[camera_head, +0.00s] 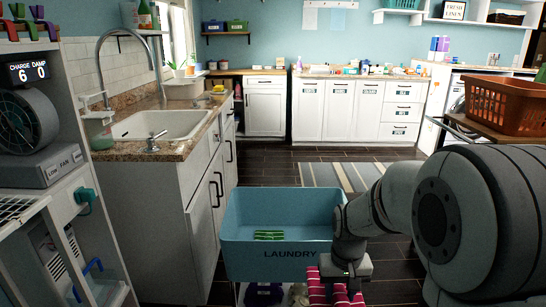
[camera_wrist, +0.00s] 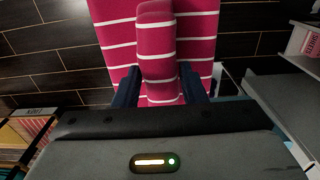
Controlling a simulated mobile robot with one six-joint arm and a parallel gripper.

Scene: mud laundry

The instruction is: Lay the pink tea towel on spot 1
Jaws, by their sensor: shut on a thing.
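The pink tea towel has white stripes and hangs from my gripper (camera_head: 345,278) in the head view, low in front of the laundry bin's right side. In the wrist view the pink tea towel (camera_wrist: 192,38) is bunched between the two dark fingers of my gripper (camera_wrist: 160,88), which is shut on it. The towel's lower part (camera_head: 318,290) runs out of the bottom of the head view. I cannot make out any mark for spot 1 in either view.
A blue bin marked LAUNDRY (camera_head: 290,215) stands below, with a green folded thing (camera_head: 269,235) in it. A sink counter (camera_head: 150,150) is on the left. An orange basket (camera_head: 505,104) is at the right. Dark floor and a striped rug (camera_head: 335,176) lie beyond.

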